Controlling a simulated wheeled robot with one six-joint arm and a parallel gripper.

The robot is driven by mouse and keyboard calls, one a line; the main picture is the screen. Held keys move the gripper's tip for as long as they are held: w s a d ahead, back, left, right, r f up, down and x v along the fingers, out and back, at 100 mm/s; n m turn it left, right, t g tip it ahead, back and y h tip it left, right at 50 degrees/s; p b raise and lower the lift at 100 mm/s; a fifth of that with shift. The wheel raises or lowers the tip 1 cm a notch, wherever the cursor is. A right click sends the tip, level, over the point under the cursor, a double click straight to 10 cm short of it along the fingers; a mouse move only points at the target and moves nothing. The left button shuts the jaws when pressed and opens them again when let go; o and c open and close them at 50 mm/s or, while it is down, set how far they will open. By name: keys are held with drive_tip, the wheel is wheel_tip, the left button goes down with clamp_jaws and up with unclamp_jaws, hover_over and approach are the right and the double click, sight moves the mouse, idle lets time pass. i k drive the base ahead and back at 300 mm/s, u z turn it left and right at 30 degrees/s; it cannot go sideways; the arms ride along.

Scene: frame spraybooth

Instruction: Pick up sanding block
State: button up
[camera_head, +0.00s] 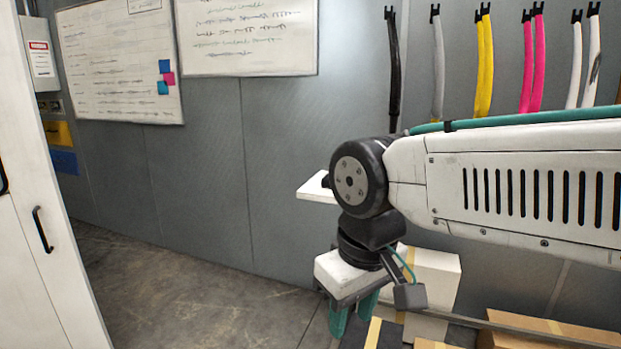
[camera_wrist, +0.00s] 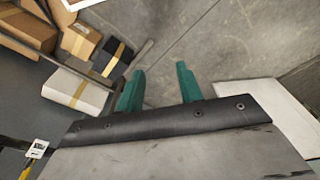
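I cannot make out a sanding block in either view. My gripper (camera_head: 352,314) points down in the head view, with its two green fingers below a pale wrist housing. In the wrist view my gripper (camera_wrist: 160,72) shows two green fingers spread apart, with only grey floor visible between them. It is open and empty.
A white box (camera_head: 440,277) and cardboard boxes (camera_head: 540,325) lie behind and right of my gripper. The wrist view shows a black box (camera_wrist: 113,58) with a tan band. A white cabinet door (camera_head: 40,240) stands at left. The floor (camera_head: 190,290) between is clear.

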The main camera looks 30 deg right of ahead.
sight(325, 184)
drive_tip(key=z, duration=0.25)
drive_tip(key=i, duration=1.3)
drive_tip(key=z, duration=0.45)
